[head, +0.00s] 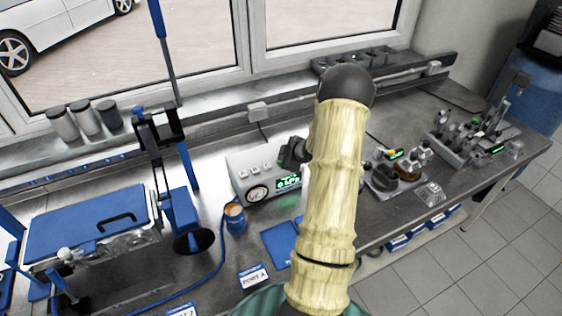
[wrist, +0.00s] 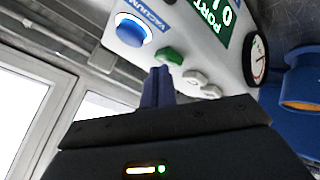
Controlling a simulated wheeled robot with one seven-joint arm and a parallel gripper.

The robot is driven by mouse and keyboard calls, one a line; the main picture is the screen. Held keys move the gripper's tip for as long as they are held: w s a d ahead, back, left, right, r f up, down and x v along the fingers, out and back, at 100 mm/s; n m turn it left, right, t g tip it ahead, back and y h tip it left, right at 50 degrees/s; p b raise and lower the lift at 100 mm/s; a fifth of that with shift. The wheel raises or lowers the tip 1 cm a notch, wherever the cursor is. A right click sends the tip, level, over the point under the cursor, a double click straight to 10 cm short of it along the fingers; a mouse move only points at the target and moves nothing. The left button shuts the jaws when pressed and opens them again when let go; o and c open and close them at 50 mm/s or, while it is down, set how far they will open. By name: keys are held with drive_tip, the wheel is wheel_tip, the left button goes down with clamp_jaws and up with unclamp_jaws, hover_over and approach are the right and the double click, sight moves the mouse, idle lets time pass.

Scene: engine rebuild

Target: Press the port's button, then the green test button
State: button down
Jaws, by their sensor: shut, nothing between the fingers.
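A pale test box (head: 240,162) stands on the bench with a round gauge (head: 257,193), a lit green display (head: 288,182) and several white buttons (head: 255,168) on top. In the wrist view its green button (wrist: 168,54) sits between a larger blue button (wrist: 131,29) marked VACUUM and two whitish buttons (wrist: 192,78). My gripper (wrist: 160,72) is shut and empty, its fingertips close to the green button; I cannot tell whether they touch it. In the head view my gripper (head: 291,153) hides the box's right end.
A blue fitting (head: 236,222) with a hose stands left of the box, near a PORT A card (head: 253,278). A blue-lidded case (head: 85,220) stands farther left. Small fixtures (head: 400,172) stand on the right. My arm covers the bench's middle.

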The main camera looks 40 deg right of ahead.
drive_tip(key=shift+f, duration=0.3)
drive_tip(key=shift+r, duration=0.1)
idle(0.4)
drive_tip(key=shift+r+p, duration=0.75)
drive_tip(key=shift+r, duration=0.1)
drive_tip(key=shift+r, duration=0.1)
wheel_tip(320, 180, up, 5)
drive_tip(key=p, duration=0.4)
drive_tip(key=shift+p, duration=0.4)
